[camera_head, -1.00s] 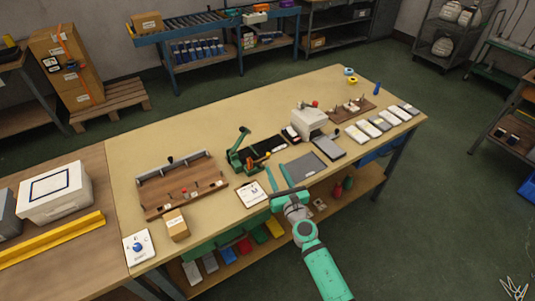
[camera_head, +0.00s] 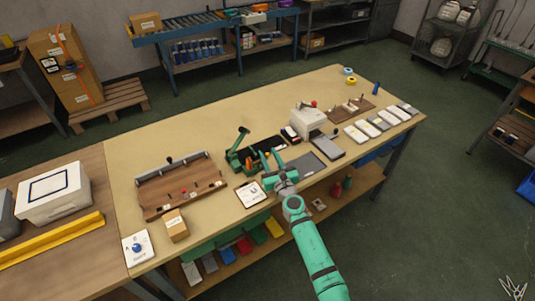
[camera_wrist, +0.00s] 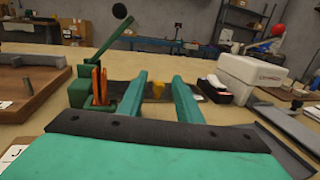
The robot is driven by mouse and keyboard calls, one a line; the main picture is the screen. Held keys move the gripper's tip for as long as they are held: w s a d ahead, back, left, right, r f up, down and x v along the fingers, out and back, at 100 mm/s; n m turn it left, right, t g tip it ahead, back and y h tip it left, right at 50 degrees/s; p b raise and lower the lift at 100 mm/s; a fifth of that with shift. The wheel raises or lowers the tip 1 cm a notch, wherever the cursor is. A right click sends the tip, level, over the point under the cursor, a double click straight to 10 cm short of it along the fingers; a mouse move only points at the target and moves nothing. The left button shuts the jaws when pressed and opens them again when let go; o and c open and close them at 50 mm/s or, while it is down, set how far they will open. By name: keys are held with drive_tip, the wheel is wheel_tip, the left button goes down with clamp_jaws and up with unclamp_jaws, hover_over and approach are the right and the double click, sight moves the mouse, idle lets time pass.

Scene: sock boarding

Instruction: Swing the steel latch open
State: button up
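I cannot single out the steel latch with certainty. A wooden board (camera_head: 155,205) with a grey metal bar (camera_head: 165,173) and a black knob (camera_head: 169,159) lies on the left of the bench; its edge shows at the left of the wrist view (camera_wrist: 30,95). A green lever tool (camera_head: 236,158) with a black ball stands right of that board; it is left of my fingers in the wrist view (camera_wrist: 80,92).
A white machine (camera_head: 308,122) with a red knob stands right of my gripper. A clipboard (camera_head: 250,194) and a grey mat (camera_head: 308,165) lie near the front edge. A carton (camera_head: 175,226) stands front left. The back of the bench (camera_head: 220,115) is clear.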

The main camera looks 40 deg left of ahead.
drive_tip(key=shift+x, duration=0.8)
drive_tip(key=shift+d, duration=0.1)
drive_tip(key=shift+s, duration=0.1)
clamp_jaws()
